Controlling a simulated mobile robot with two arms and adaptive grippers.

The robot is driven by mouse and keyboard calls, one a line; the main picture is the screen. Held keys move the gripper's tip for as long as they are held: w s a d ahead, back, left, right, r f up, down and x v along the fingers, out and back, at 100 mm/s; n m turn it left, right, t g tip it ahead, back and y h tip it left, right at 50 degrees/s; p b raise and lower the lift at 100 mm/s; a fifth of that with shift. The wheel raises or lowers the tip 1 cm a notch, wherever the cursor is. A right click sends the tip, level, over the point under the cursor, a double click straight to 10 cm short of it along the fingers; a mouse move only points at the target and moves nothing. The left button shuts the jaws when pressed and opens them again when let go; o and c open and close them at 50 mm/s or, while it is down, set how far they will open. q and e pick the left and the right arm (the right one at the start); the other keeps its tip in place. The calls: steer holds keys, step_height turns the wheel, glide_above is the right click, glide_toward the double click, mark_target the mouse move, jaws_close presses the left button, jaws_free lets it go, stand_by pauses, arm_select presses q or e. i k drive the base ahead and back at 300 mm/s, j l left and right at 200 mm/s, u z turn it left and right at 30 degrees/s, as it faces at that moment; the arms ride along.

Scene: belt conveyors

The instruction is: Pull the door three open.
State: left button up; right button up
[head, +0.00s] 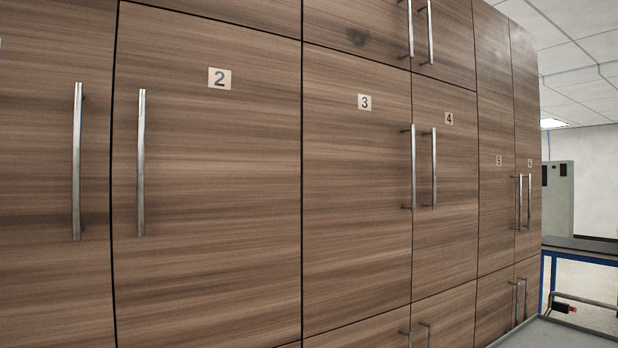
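Door three (355,220) is a brown wood-grain cabinet door in the middle of the head view. It carries a small label (364,102) with the number 3 near its top. Its handle (413,167) is a vertical metal bar at the door's right edge, next to door four's handle. The door looks shut, flush with its neighbours. Neither of my grippers shows in the head view.
Door two (210,200) is left of door three, with its handle (141,163) on its left side. Door four (455,230) is to the right, then narrower doors five and six. A blue-framed table (580,246) and a grey cabinet (560,200) stand far right.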

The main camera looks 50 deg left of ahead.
mark_target(358, 142)
steer(key=u, duration=1.2)
